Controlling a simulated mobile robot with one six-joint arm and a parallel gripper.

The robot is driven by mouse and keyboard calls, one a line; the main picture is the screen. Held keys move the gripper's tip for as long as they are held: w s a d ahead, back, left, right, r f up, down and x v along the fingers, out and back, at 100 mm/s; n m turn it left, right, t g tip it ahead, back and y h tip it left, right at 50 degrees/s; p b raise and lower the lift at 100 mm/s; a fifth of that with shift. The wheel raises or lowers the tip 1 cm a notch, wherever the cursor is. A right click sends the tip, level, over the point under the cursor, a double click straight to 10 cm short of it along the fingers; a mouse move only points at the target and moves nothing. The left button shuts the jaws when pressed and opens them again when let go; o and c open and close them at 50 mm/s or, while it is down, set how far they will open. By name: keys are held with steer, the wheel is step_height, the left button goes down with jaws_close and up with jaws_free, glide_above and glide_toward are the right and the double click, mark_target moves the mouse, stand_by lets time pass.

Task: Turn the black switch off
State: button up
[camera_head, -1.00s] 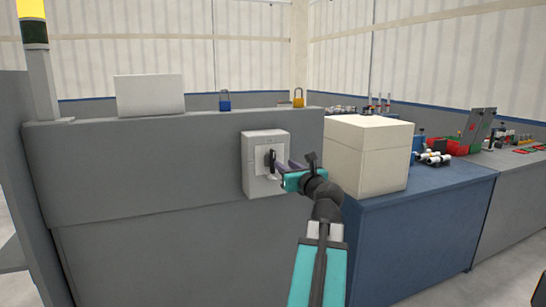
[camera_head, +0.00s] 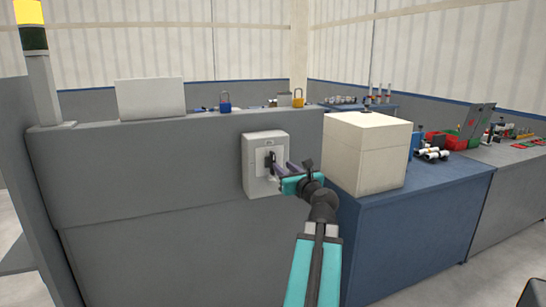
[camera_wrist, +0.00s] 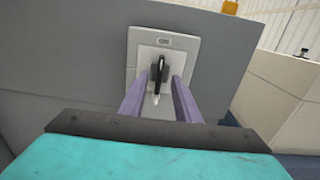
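The black switch (camera_head: 270,161) is a small handle on a light grey box (camera_head: 254,184) fixed to the front of a grey panel. In the wrist view the switch (camera_wrist: 157,80) points roughly upright, with a light tip at its lower end. My gripper (camera_head: 278,169) is at the box, coming from the right. In the wrist view its two purple fingers (camera_wrist: 158,80) stand on either side of the switch. A gap shows between each finger and the switch, so the gripper looks open around it. Whether a fingertip touches the box cannot be told.
A cream box (camera_head: 366,155) stands on a blue cabinet (camera_head: 420,230) close to the right of my arm. A blue padlock (camera_head: 225,102) and a yellow padlock (camera_head: 298,98) are on top of the grey panel (camera_head: 130,170). A signal tower (camera_head: 36,70) stands at the left.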

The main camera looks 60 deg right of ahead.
mark_target(274, 159)
steer(key=shift+w+d+p, duration=0.25)
steer(key=shift+w+p, duration=0.1)
steer(key=shift+p, duration=3.45)
steer(key=shift+w, duration=0.1)
steer(key=p+x, duration=0.4)
steer(key=shift+f+p, duration=0.1)
steer(key=shift+p, duration=0.25)
steer(key=shift+x, duration=2.05)
